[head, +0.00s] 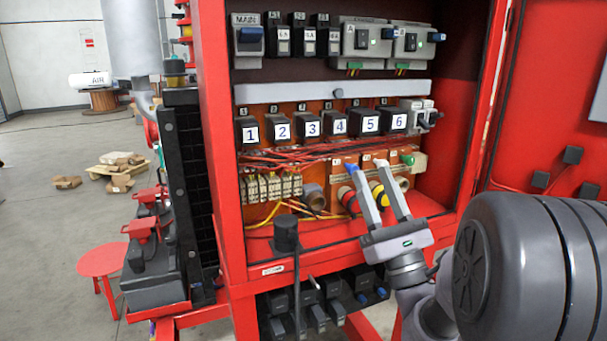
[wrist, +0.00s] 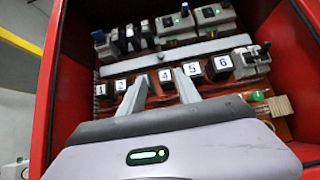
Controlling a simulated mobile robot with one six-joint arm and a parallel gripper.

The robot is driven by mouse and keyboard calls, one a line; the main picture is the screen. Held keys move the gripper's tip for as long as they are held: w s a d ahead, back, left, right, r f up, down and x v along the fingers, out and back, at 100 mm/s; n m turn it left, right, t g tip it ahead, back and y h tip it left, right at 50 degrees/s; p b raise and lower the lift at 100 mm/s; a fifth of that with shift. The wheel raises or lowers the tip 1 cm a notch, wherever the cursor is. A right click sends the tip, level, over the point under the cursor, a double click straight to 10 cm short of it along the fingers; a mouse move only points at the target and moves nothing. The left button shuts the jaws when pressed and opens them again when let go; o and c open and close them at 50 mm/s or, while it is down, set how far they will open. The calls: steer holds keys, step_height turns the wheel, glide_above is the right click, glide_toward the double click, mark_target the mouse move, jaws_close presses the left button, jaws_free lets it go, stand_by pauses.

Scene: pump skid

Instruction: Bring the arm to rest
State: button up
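My gripper (head: 366,167) is in front of the open red cabinet (head: 222,150), at the right of its lower part. Its two fingers point up and inward and stand apart, with nothing seen between them. In the wrist view my gripper (wrist: 160,82) shows the same spread fingers. They overlap the row of numbered black relays, around relay 4 (wrist: 165,76). In the head view the fingers partly cover the round red and yellow connectors (head: 378,188). Whether they touch anything, I cannot tell.
A row of breakers and switches (head: 366,40) is at the cabinet's top. Red wires (head: 300,156) run below the numbered relays. A black post (head: 286,235) stands at the cabinet's front edge. A red stool (head: 102,260) stands at the left, with open floor beyond.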

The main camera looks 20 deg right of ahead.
steer(key=s+a+f+n+g+y, duration=0.25)
steer(key=a+n+g+y, duration=0.6)
steer(key=a, duration=0.45)
steer(key=s+a+f+n+g+y, duration=0.1)
steer(key=s+a+n+g+y, duration=0.2)
steer(key=a+n+g+y, duration=0.75)
steer(key=s+a+f+n+g+h, duration=0.1)
steer(key=s+a+f+h, duration=0.1)
steer(key=s+a, duration=0.15)
steer(key=s+a+f+n+h, duration=0.1)
steer(key=s+a+f, duration=0.1)
steer(key=a, duration=0.2)
steer(key=s+f+n+g+h, duration=0.55)
steer(key=s+f+h, duration=0.25)
steer(key=s+f, duration=0.3)
steer(key=w+d+f+n+t+h, duration=0.1)
steer(key=w+d+n+t+h, duration=0.1)
steer(key=d+n+t+h, duration=0.2)
steer(key=d+h, duration=0.3)
steer(key=d, duration=0.3)
steer(key=shift+w+d+f+n, duration=0.25)
steer(key=shift+w+f+n, duration=0.05)
steer(key=shift+f+n, duration=0.1)
